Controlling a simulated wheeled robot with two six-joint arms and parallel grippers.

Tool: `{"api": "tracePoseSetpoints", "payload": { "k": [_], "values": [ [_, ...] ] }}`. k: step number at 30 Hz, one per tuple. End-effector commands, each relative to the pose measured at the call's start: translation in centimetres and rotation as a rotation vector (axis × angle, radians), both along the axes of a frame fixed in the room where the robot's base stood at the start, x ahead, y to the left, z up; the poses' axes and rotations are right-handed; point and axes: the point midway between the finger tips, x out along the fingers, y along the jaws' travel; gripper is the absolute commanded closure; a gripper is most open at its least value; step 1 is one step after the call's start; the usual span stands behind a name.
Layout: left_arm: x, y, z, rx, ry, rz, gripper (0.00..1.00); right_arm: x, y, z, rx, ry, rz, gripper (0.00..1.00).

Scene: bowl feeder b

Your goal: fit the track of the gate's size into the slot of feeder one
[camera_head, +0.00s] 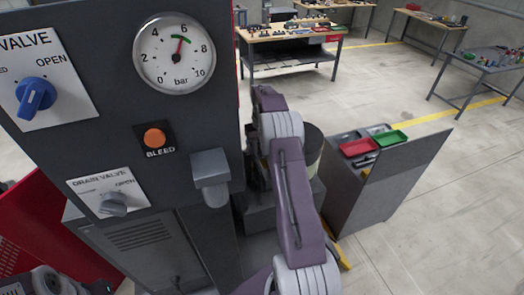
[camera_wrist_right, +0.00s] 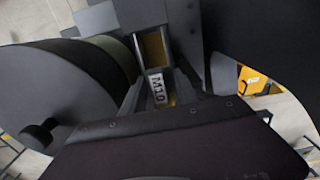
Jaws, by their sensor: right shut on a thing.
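In the right wrist view, my right gripper (camera_wrist_right: 158,82) is shut on a track (camera_wrist_right: 157,87), a narrow piece with a pale label reading M10. The label faces the camera between the two dark fingers. Just beyond it is a dark upright housing with a narrow yellow-backed channel (camera_wrist_right: 153,47); I cannot tell whether the track touches it or is inside it. A large dark drum (camera_wrist_right: 70,85) stands close on the left. In the head view my right arm reaches away from me beside the grey panel, and its fingertips are hidden. My left gripper is not clearly seen. No gate is identifiable.
The tall grey panel (camera_head: 200,115) with a pressure gauge (camera_head: 174,53), an orange bleed button (camera_head: 155,138) and valve knobs stands left of my arm.

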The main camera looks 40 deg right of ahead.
Motion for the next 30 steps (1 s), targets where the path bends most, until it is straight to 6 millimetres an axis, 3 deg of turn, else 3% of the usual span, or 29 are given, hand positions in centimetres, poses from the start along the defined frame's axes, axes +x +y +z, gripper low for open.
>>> {"api": "tracePoseSetpoints", "payload": {
  "k": [1, 2, 4, 17, 25, 30],
  "values": [
    [0.0, 0.0, -0.1, 0.000, 0.000, 0.000, 1.00, -0.3, 0.1, -0.4, 0.004, 0.013, 0.001, 1.00],
    [0.0, 0.0, -0.1, 0.000, 0.000, 0.000, 1.00, -0.4, 0.1, -0.4, 0.005, 0.014, 0.001, 0.61],
    [0.0, 0.0, -0.1, 0.000, 0.000, 0.000, 1.00, -0.4, 0.1, -0.4, 0.005, 0.015, 0.000, 0.42],
    [0.0, 0.0, -0.5, 0.000, 0.000, 0.000, 1.00, -0.2, 0.0, 0.6, 0.002, 0.009, 0.000, 0.42],
    [0.0, 0.0, -1.4, 0.000, 0.000, 0.000, 1.00, -0.2, 0.0, 5.8, 0.000, 0.006, 0.000, 0.42],
    [0.0, 0.0, -0.5, 0.000, 0.000, 0.000, 1.00, -0.2, 0.0, 9.6, 0.001, 0.008, 0.000, 0.42]
  ]
}}
